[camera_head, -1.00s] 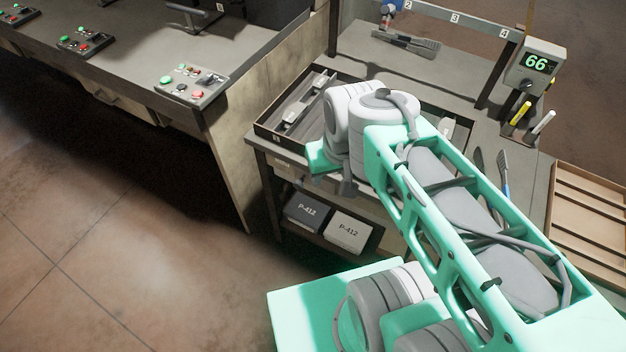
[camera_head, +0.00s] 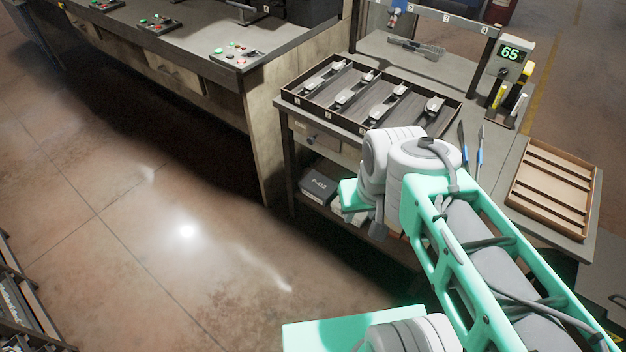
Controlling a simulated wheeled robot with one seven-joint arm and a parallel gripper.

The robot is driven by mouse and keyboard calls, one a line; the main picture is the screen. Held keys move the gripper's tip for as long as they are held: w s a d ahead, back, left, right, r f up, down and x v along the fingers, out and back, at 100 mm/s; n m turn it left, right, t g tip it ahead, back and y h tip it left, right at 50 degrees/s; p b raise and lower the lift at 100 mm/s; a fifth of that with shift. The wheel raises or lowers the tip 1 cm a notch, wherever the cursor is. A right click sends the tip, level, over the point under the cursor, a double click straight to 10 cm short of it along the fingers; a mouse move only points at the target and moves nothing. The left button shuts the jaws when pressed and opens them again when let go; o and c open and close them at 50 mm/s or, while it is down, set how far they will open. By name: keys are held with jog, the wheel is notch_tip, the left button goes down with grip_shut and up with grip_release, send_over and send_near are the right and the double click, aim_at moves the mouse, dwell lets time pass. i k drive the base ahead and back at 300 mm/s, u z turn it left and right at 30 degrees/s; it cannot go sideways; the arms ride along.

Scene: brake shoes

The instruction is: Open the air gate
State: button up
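I cannot identify the air gate for certain. My arm (camera_head: 415,170) crosses the right half of the picture, in front of the bench's front edge. My gripper does not show, so its state is hidden.
A divided tray (camera_head: 290,95) with several metal parts lies on the bench. To the right are a display reading 65 (camera_head: 510,53), pens, tools and a slatted wooden tray (camera_head: 548,190). A button console (camera_head: 236,55) stands left. The floor (camera_head: 130,240) is largely clear.

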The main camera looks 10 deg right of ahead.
aim_at(316, 134)
jog(key=u, duration=1.2)
jog(key=i, duration=0.8)
jog(key=u, duration=0.1)
